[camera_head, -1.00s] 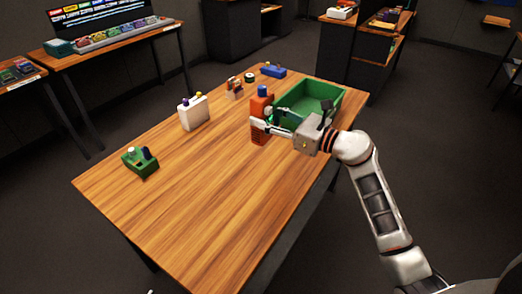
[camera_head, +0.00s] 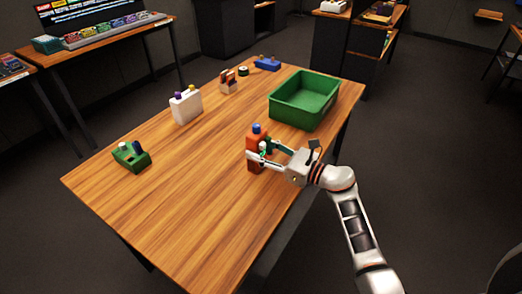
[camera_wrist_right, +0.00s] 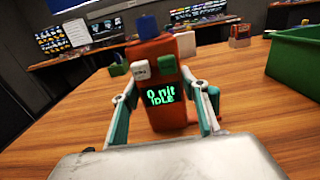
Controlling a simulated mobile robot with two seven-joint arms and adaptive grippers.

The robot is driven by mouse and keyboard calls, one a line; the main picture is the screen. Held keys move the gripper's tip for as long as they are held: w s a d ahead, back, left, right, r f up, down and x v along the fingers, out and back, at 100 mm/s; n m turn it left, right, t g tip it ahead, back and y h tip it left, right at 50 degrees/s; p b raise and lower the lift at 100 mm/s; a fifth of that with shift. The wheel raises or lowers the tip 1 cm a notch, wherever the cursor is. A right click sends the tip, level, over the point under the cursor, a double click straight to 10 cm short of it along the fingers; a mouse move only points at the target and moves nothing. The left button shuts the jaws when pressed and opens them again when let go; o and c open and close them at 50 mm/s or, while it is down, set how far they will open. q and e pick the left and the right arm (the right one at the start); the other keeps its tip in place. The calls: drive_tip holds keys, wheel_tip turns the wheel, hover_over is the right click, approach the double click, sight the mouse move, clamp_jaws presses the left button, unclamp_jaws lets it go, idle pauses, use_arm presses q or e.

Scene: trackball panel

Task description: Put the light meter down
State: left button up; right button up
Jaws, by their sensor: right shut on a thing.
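The light meter is an orange upright block with a blue knob on top (camera_head: 256,136). The meter is nearly upright over the near right part of the wooden table (camera_head: 190,200). Whether its base touches the table I cannot tell. My left gripper is not in view.
A green open bin (camera_head: 318,119) stands behind the meter at the table's right edge. A white box (camera_head: 186,107), a green device (camera_head: 130,156), a small brown holder (camera_head: 228,87) and a blue device (camera_head: 267,63) stand farther left and back. The front left tabletop is clear.

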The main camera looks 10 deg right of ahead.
drive_tip(key=shift+f, duration=0.1)
drive_tip(key=o, duration=1.2)
drive_tip(key=shift+o, duration=0.2)
drive_tip(key=shift+r, duration=0.2)
drive_tip(key=b+v, duration=0.1)
drive_tip(key=v, duration=1)
drive_tip(key=shift+f, duration=0.1)
drive_tip(key=shift+s+d, duration=0.35)
drive_tip(key=shift+s, duration=0.05)
